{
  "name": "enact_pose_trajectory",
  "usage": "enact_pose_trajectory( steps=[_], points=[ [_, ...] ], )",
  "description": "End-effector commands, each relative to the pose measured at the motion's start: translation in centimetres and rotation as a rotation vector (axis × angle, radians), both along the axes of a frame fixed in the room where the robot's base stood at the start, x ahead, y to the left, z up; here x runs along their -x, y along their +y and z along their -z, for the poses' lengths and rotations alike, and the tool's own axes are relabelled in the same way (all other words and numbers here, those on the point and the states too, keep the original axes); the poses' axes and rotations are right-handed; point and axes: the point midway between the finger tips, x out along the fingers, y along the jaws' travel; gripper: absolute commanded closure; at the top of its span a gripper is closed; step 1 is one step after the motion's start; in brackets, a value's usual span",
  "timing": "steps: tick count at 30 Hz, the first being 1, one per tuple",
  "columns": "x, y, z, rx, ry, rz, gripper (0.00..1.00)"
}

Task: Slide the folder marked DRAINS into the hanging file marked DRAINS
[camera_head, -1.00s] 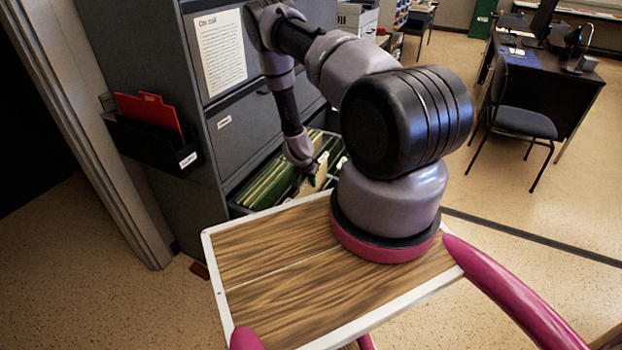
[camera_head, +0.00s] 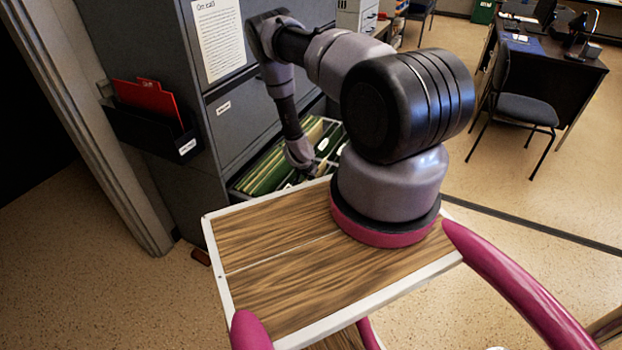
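The open drawer (camera_head: 236,194) of the grey filing cabinet holds several green hanging files (camera_head: 268,172) with cream folders among them and white label tabs. The tab writing is too small to read, so I cannot tell which file is marked DRAINS. My gripper (camera_head: 306,175) points down into the front right part of the drawer, among the files. Its fingertips are mostly hidden by the files and my tray's edge. I cannot make out a folder between its fingers, nor whether they are open or shut. No folder marked DRAINS can be read.
A black wall pocket (camera_head: 140,133) with red folders (camera_head: 150,98) hangs on the cabinet's left side. Shut drawers (camera_head: 240,118) and a printed sheet (camera_head: 218,38) are above the open drawer. A chair (camera_head: 517,108) and desk (camera_head: 575,75) stand right. Floor between is clear.

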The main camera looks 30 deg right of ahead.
Motion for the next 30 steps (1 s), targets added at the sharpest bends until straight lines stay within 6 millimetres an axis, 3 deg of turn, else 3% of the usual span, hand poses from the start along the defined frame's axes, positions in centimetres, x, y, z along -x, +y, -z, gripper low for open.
enact_pose_trajectory(
  steps=[14, 15, 17, 30],
  points=[
    [0.05, -0.01, 0.51, 0.001, 0.001, 0.0, 1.0],
    [0.05, -0.01, 0.51, 0.001, 0.001, 0.0, 0.8],
    [0.05, 0.0, 0.5, 0.001, 0.001, 0.0, 0.57],
    [0.06, -0.01, 0.5, 0.001, 0.001, 0.0, 0.56]
  ],
)
